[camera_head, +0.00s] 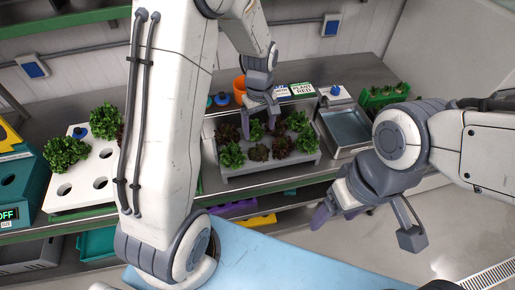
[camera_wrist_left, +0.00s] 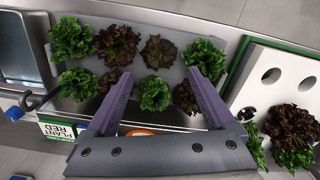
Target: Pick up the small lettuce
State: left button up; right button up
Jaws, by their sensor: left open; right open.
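A grey tray (camera_head: 270,168) holds several green and dark red lettuces in two rows. A small green lettuce (camera_head: 257,131) stands in its back row, and it also shows in the left wrist view (camera_wrist_left: 154,95). It looks slightly smaller than the other green ones. My left gripper (camera_head: 259,118) is open above the back row. In the left wrist view, its two purple fingers (camera_wrist_left: 158,74) lie to either side of the small lettuce, apart from each other; contact cannot be told. My right gripper (camera_head: 325,211) is open and empty, off the bench's front edge.
A white tray (camera_head: 75,198) with larger lettuces stands at the left, partly behind my arm. A metal basin (camera_head: 348,128) is right of the grey tray. Other lettuces crowd closely around the small one.

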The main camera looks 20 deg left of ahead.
aim_at(258, 147)
pick_arm(q)
notch_tip(258, 147, down, 5)
jog(key=shift+r+p, duration=0.2)
jog(key=shift+p, duration=0.15)
jog(key=shift+s+a+f+p, duration=0.1)
jog(key=shift+f+p, duration=0.25)
jog(key=shift+f, duration=0.2)
notch_tip(258, 147, down, 3)
jog(key=shift+a+f+p, duration=0.15)
jog(key=shift+p, duration=0.55)
jog(key=shift+f, duration=0.55)
grip_shut()
